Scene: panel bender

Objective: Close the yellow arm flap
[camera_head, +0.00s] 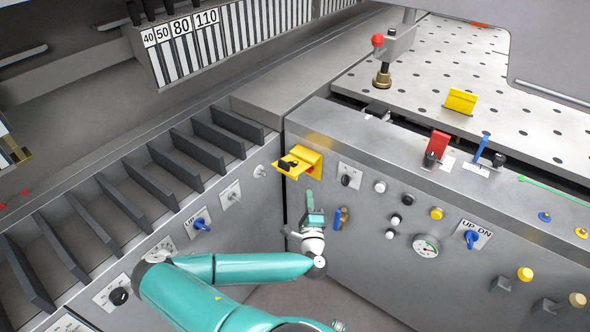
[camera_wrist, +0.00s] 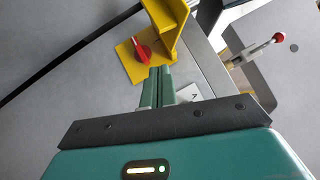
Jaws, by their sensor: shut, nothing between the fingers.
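A yellow bracket (camera_head: 309,157) is mounted at the top left corner of the grey front panel. Its flat plate sticks out to the left and carries a dark knob (camera_head: 288,163). In the wrist view the yellow bracket (camera_wrist: 172,22) is at the top centre, with a red knob (camera_wrist: 141,51) on its plate. My gripper (camera_head: 309,194) is just below the bracket, fingers pointing up towards it. In the wrist view its green fingers (camera_wrist: 159,70) are together and empty, close to the plate's lower edge. I cannot tell whether they touch it.
Knobs, buttons and a gauge (camera_head: 426,246) cover the panel right of my gripper. A row of dark slots (camera_head: 150,180) lies to the left. A smaller yellow tab (camera_head: 460,101) stands on the perforated table behind. A red-tipped lever (camera_wrist: 262,46) is at right in the wrist view.

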